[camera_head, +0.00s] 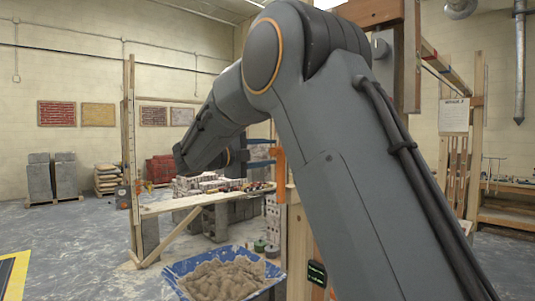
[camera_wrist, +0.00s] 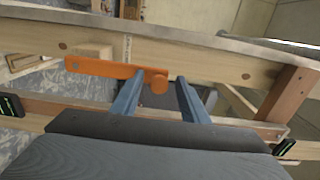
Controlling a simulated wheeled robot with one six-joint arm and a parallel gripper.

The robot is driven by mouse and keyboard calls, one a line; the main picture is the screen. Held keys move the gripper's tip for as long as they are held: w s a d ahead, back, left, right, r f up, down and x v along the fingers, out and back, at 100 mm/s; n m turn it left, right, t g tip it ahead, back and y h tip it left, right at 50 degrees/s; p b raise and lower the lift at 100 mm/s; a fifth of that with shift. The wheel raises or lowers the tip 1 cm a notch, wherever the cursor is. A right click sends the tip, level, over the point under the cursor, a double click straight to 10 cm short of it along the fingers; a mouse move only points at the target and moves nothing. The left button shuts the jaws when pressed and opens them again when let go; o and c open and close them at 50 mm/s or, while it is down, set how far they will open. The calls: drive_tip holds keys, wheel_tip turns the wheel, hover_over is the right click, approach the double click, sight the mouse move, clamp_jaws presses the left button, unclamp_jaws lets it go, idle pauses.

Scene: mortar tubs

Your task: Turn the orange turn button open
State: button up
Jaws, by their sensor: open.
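The orange turn button (camera_wrist: 100,68) is a flat bar lying across a wooden member in the wrist view, with a round knob near its right end. In the head view the orange turn button (camera_head: 281,172) looks upright, beside a wooden post and partly behind my arm. My gripper (camera_wrist: 160,77) has two blue fingers spread apart, with the knob end between them. Both fingers look clear of the knob, though contact with the bar on the left side cannot be told. The blue fingers of my gripper (camera_head: 268,154) also show in the head view, reaching toward the button.
A blue tub (camera_head: 186,267) of mortar stands on the floor below. A wooden bench (camera_head: 190,205) is behind it, with grey blocks underneath. The wooden post (camera_head: 299,250) carries a small dark device with a green display (camera_head: 316,272). Open floor lies to the left.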

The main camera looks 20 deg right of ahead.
drive_tip(key=b+v, duration=0.3)
drive_tip(key=v, duration=0.4)
drive_tip(key=shift+s+a, duration=0.2)
drive_tip(key=shift+a, duration=0.15)
drive_tip(key=shift+f, duration=0.1)
